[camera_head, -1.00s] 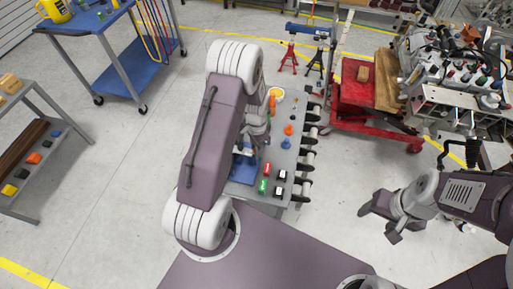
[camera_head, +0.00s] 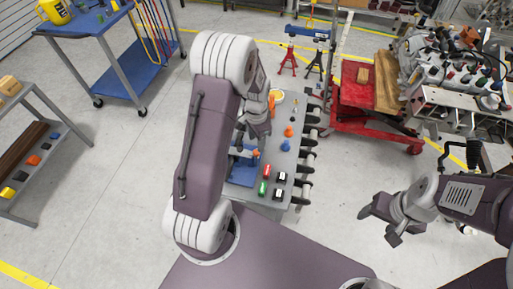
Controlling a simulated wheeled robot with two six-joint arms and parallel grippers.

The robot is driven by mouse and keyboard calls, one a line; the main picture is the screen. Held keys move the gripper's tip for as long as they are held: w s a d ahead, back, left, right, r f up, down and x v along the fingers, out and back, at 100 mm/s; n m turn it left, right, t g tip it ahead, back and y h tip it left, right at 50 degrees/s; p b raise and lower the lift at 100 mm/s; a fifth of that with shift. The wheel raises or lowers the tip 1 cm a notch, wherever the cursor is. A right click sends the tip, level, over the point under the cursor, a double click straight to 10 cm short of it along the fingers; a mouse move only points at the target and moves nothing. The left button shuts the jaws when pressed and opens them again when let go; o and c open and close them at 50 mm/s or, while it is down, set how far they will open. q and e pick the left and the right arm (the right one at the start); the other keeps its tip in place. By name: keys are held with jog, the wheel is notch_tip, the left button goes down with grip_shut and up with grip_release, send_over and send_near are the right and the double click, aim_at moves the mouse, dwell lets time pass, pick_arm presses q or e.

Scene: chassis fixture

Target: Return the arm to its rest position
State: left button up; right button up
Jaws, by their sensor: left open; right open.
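My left arm reaches in from the lower middle and covers the left part of a grey chassis fixture table (camera_head: 285,155). My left gripper (camera_head: 252,138) hangs over that table, partly hidden by its own arm; nothing shows held in it. A blue part (camera_head: 242,172) sits on the table below the gripper, partly covered by my arm. My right gripper (camera_head: 378,226) is open and empty over bare floor at the right, apart from every object.
The table carries red (camera_head: 267,170), green (camera_head: 263,188) and black-and-white pieces (camera_head: 281,177), with rollers along its right edge. A red cart (camera_head: 355,95) and an engine (camera_head: 450,70) stand at the back right. Blue cart (camera_head: 130,80) and shelf (camera_head: 35,150) stand left.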

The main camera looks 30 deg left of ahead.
pick_arm(q)
jog(key=shift+r, duration=1.5)
jog(key=s+d+r+t, duration=0.1)
jog(key=s+d+r, duration=0.3)
jog(key=d+r, duration=0.2)
jog(key=s+d+f+n, duration=0.1)
jog(key=s+f+n, duration=0.1)
jog(key=s+n, duration=0.4)
jog(key=shift+s+n, duration=0.4)
jog(key=shift+s, duration=1.2)
